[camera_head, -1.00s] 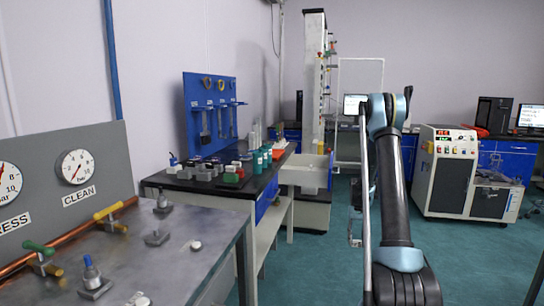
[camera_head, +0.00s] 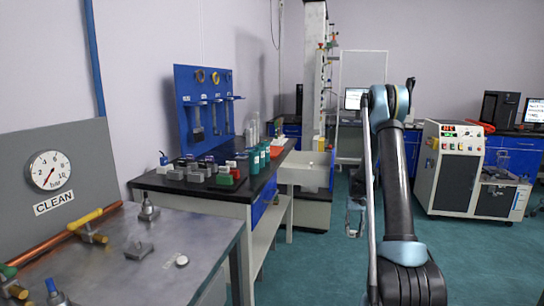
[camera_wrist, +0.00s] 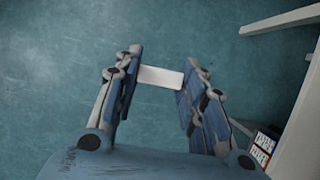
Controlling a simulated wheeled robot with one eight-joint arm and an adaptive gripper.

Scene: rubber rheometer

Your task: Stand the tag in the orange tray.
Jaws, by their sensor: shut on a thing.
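My gripper (camera_wrist: 164,74) is shut on a flat white tag (camera_wrist: 160,76), held between the two fingertips above the teal floor. In the head view my gripper (camera_head: 355,216) hangs low beside my arm, right of the dark-topped bench; the tag is too small to make out there. A small orange-red patch (camera_head: 279,149) shows near the far end of that bench, partly behind teal bottles. It may be the orange tray, but its shape and contents cannot be told.
The dark-topped bench (camera_head: 180,188) carries grey blocks, a green block (camera_head: 230,179) and teal bottles (camera_head: 256,158). A metal table (camera_head: 190,235) with valves is at the near left. The teal floor (camera_head: 315,265) between is clear.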

